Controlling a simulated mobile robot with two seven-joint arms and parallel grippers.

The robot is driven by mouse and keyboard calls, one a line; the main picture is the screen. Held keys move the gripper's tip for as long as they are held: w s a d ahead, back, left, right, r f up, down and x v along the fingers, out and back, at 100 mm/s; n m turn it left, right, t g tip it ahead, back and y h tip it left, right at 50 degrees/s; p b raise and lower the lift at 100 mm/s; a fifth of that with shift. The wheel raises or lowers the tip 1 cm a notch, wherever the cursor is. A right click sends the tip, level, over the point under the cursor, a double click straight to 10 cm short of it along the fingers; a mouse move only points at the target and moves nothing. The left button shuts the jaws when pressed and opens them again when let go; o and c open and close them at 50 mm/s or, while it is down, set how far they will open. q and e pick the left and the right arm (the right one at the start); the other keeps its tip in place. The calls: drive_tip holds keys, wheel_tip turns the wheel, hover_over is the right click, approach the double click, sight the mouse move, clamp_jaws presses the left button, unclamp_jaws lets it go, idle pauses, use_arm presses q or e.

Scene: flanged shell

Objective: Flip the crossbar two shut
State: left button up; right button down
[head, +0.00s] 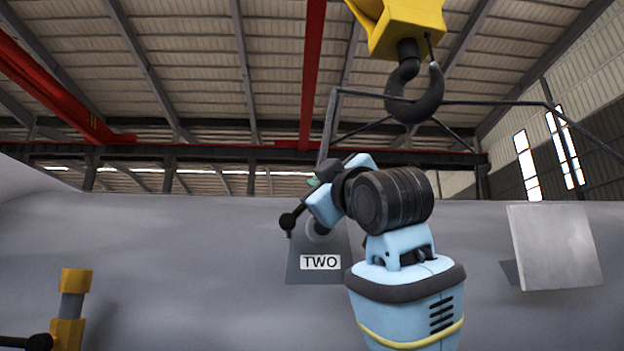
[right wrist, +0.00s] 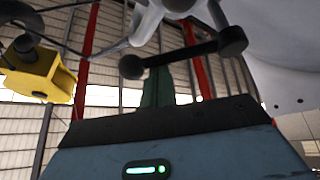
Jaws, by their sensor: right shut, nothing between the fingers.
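Crossbar two is a black bar with ball ends. In the head view its lower left end (head: 288,221) shows beside my right wrist, above a grey plate (head: 300,268) with the label TWO; the rest is hidden. In the right wrist view the whole bar (right wrist: 185,58) lies slanted across the fingertips. My right gripper (head: 313,182) is mostly hidden behind its own wrist in the head view. In the right wrist view its green fingers (right wrist: 157,88) are together and empty, close to the bar; I cannot tell if they touch it. My left gripper is not in view.
A yellow crane block with a dark hook (head: 415,95) hangs above my right arm. A yellow and grey post (head: 72,300) with a black knob stands at lower left. A pale square panel (head: 555,246) is on the right of the big grey shell (head: 180,250).

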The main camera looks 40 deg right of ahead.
drive_tip(key=f+m+h, duration=0.1)
drive_tip(key=m+h, duration=0.1)
drive_tip(key=m, duration=0.2)
drive_tip(key=s+d+f+m+h, duration=0.1)
drive_tip(key=f+m+h, duration=0.1)
drive_tip(key=m+h, duration=0.1)
drive_tip(key=d+f+m+h, duration=0.1)
drive_tip(key=f+m+h, duration=0.1)
drive_tip(key=m, duration=0.3)
drive_tip(key=shift+s+d+f+g+h, duration=0.1)
drive_tip(key=shift+s+d+g+h, duration=0.1)
drive_tip(key=shift+g+h, duration=0.25)
drive_tip(key=shift+f, duration=0.15)
